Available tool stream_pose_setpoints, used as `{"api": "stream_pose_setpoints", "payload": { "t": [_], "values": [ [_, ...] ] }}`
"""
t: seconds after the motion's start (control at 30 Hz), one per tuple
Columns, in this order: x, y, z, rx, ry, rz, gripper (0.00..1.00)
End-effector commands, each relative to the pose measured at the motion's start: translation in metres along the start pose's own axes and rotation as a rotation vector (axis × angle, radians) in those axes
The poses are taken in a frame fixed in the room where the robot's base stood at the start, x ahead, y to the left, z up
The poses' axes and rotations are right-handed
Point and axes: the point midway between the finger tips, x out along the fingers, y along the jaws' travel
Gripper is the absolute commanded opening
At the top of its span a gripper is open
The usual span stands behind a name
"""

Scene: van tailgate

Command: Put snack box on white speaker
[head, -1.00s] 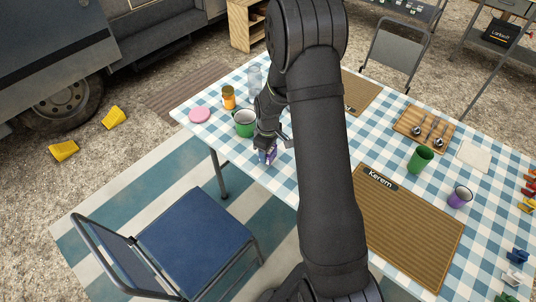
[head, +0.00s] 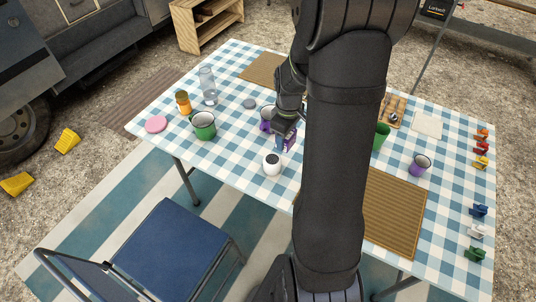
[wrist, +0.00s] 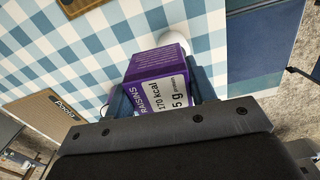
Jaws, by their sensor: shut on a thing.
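The snack box, a purple raisins carton (wrist: 160,88), is between my gripper's two fingers in the wrist view. A small purple part of it (head: 288,143) shows in the head view. My gripper (head: 284,134) is shut on it above the checked table. The white speaker (head: 272,163) is a small rounded white body with a dark spot, standing upright on the cloth just left of and nearer than the box in the head view. In the wrist view, the speaker (wrist: 206,46) is partly hidden behind the box. I cannot tell the height of the box above the table.
A green mug (head: 203,128), an orange jar (head: 183,104), a glass bottle (head: 208,86) and a pink disc (head: 156,124) are farther left. A blue chair (head: 170,250) stands at the near edge. My arm hides the table's middle.

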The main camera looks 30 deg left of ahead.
Motion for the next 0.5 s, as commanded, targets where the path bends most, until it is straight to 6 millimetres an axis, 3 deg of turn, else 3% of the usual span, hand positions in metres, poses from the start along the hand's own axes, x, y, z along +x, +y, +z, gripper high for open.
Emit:
{"api": "stream_pose_setpoints", "payload": {
  "t": [0.1, 0.3, 0.4, 0.5],
  "values": [
    [-0.015, 0.005, 0.037, 0.143, 0.002, 0.003, 0.26],
    [-0.028, 0.004, 0.073, 0.293, 0.001, 0.001, 0.26],
    [-0.027, 0.002, 0.073, 0.318, -0.001, -0.001, 0.26],
    [-0.017, -0.001, 0.057, 0.319, -0.002, -0.002, 0.26]
  ]
}}
